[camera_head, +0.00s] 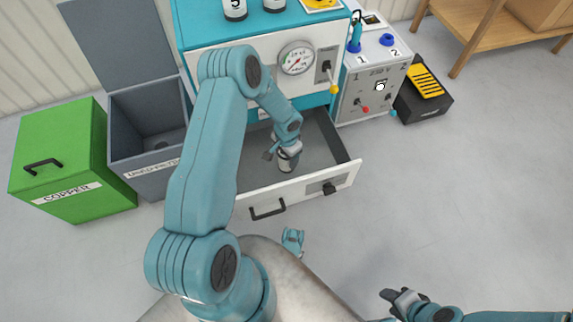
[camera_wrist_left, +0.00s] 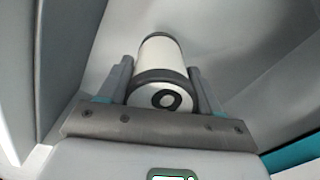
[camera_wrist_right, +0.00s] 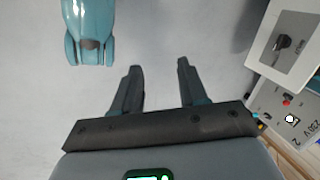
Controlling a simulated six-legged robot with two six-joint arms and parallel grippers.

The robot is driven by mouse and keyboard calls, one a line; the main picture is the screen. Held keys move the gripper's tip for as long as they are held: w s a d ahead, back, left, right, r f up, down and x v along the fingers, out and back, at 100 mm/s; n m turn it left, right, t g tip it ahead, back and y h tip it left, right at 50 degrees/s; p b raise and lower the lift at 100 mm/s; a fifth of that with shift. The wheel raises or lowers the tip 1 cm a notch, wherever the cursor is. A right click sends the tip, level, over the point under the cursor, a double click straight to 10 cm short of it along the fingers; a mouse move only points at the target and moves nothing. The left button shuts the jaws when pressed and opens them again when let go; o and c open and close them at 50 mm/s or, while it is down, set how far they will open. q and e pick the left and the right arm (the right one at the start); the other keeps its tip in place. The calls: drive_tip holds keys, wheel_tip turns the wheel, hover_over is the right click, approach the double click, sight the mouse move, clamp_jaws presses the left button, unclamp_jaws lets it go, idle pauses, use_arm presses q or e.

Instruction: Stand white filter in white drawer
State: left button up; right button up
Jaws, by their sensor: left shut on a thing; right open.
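The white drawer (camera_head: 295,193) is pulled out from the teal and white cabinet, with its grey inside showing. My left gripper (camera_head: 284,152) reaches down into the drawer space, shut on the white filter (camera_wrist_left: 160,60). My right gripper (camera_head: 391,297) is open and empty over the floor, also in the right wrist view (camera_wrist_right: 155,88).
A green copper bin (camera_head: 60,160) and a grey bin (camera_head: 148,120) with its lid up stand left of the drawer. A 230 V box (camera_head: 372,85) and a black box with a yellow top (camera_head: 425,100) stand right. Numbered cylinders (camera_head: 235,10) sit on the cabinet. Floor at right is clear.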

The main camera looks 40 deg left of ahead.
use_arm(q)
drive_tip(key=shift+f+b, duration=0.85)
drive_tip(key=shift+f, duration=1.35)
use_arm(e)
drive_tip(key=shift+w+d+f, duration=0.15)
drive_tip(key=shift+w+f, duration=0.4)
drive_tip(key=shift+f, duration=0.35)
use_arm(q)
drive_tip(key=shift+f, duration=0.1)
drive_tip(key=o, duration=1.1)
drive_tip(key=shift+o, duration=0.2)
use_arm(e)
drive_tip(key=shift+w+f, duration=0.1)
drive_tip(key=shift+f, duration=0.05)
use_arm(q)
wheel_tip(320, 180, up, 12)
drive_tip(key=p, duration=0.5)
use_arm(e)
drive_tip(key=r, duration=0.1)
drive_tip(key=s+r, duration=0.1)
drive_tip(key=r, duration=0.1)
drive_tip(key=s+a+r, duration=0.1)
drive_tip(key=r, duration=0.1)
